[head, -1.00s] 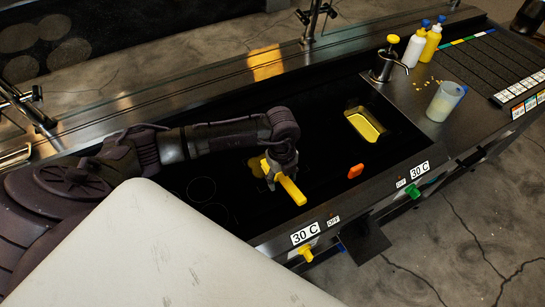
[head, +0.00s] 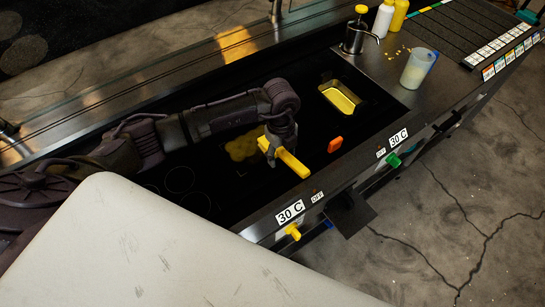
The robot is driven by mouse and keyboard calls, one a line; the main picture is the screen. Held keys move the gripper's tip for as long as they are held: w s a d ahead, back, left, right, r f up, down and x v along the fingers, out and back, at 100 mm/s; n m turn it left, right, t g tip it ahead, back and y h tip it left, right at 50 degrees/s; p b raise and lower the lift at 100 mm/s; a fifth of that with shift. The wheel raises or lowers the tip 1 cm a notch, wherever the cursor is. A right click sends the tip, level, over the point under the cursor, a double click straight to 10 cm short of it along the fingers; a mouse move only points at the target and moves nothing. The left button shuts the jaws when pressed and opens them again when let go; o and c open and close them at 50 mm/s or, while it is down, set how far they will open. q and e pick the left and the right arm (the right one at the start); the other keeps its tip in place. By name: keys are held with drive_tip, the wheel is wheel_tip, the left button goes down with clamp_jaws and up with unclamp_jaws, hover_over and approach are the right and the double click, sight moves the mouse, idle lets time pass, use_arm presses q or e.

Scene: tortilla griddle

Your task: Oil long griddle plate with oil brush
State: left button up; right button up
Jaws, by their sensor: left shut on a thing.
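My left gripper (head: 272,148) is shut on the yellow oil brush (head: 291,162) over the black long griddle plate (head: 225,180). The yellow handle points down and right in the head view. The brush's other end is largely hidden by the gripper, so I cannot tell whether it touches the plate. A yellow patch of oil (head: 241,147) lies on the plate just left of the gripper. A rectangular pan with yellow oil (head: 341,98) sits up and right of the brush. My right gripper is not in view.
An orange object (head: 335,144) is right of the brush. A pump dispenser (head: 358,35), bottles (head: 383,18) and a translucent cup (head: 415,69) stand on the right counter. Yellow (head: 292,232) and green (head: 393,160) knobs are on the front edge.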

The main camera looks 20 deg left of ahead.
sight(273, 169)
use_arm(q)
drive_tip(key=shift+w+d, duration=0.1)
idle(0.3)
drive_tip(key=shift+w+d+f+b, duration=0.15)
drive_tip(key=shift+w+d+b, duration=0.3)
drive_tip(key=shift+d, duration=0.1)
drive_tip(key=shift+s, duration=0.1)
drive_tip(key=shift+s+a+p, duration=0.15)
drive_tip(key=shift+s+p, duration=0.05)
drive_tip(key=shift+p, duration=0.15)
drive_tip(key=s+a+p, duration=0.2)
drive_tip(key=s, duration=0.1)
drive_tip(key=shift+s+r, duration=0.1)
drive_tip(key=shift+r, duration=0.1)
drive_tip(key=shift+s+a+f, duration=0.1)
drive_tip(key=shift+s+a, duration=0.05)
drive_tip(key=shift+s, duration=0.15)
